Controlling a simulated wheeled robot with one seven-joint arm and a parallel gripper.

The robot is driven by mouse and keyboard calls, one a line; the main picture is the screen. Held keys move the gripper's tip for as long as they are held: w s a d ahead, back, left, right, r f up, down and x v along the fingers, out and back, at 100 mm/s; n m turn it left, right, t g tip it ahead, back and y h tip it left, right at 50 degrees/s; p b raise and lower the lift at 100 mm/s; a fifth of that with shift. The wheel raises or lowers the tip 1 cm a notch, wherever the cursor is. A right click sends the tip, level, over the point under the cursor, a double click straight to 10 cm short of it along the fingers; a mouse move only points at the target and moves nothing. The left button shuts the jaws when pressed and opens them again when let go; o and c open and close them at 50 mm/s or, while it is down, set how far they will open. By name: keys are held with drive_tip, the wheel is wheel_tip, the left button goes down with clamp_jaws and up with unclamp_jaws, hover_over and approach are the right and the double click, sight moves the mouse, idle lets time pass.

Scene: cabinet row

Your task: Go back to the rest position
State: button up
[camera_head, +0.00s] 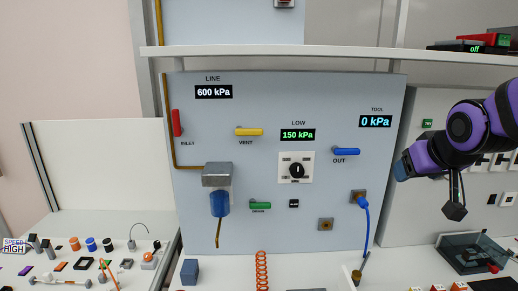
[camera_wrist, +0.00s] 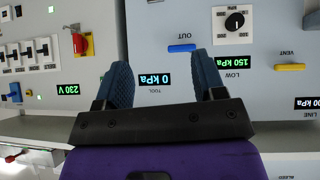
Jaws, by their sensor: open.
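My purple arm reaches in from the right in the head view. My gripper (camera_head: 402,170) is in front of the right edge of the pneumatic panel (camera_head: 330,95), to the right of the blue OUT lever (camera_head: 346,152). In the wrist view my gripper (camera_wrist: 164,88) is open, with nothing between its two blue padded fingers. The panel and the OUT lever (camera_wrist: 181,48) show beyond the fingers, and the TOOL display (camera_wrist: 155,80) reads 0 kPa between them.
The panel carries a red INLET lever (camera_head: 177,123), a yellow VENT lever (camera_head: 249,132) and a dial (camera_head: 296,170). A blue hose (camera_head: 366,225) hangs from a port. Small parts lie on the left bench (camera_head: 70,225). A shelf (camera_head: 300,52) runs above the panel.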

drive_tip(key=s+a+r+g, duration=0.1)
drive_tip(key=s, duration=0.8)
drive_tip(key=s+a+r+g, duration=0.1)
drive_tip(key=s+g, duration=0.1)
drive_tip(key=s, duration=0.6)
drive_tip(key=shift+s+r+g+y, duration=0.3)
drive_tip(key=shift+s+r, duration=0.1)
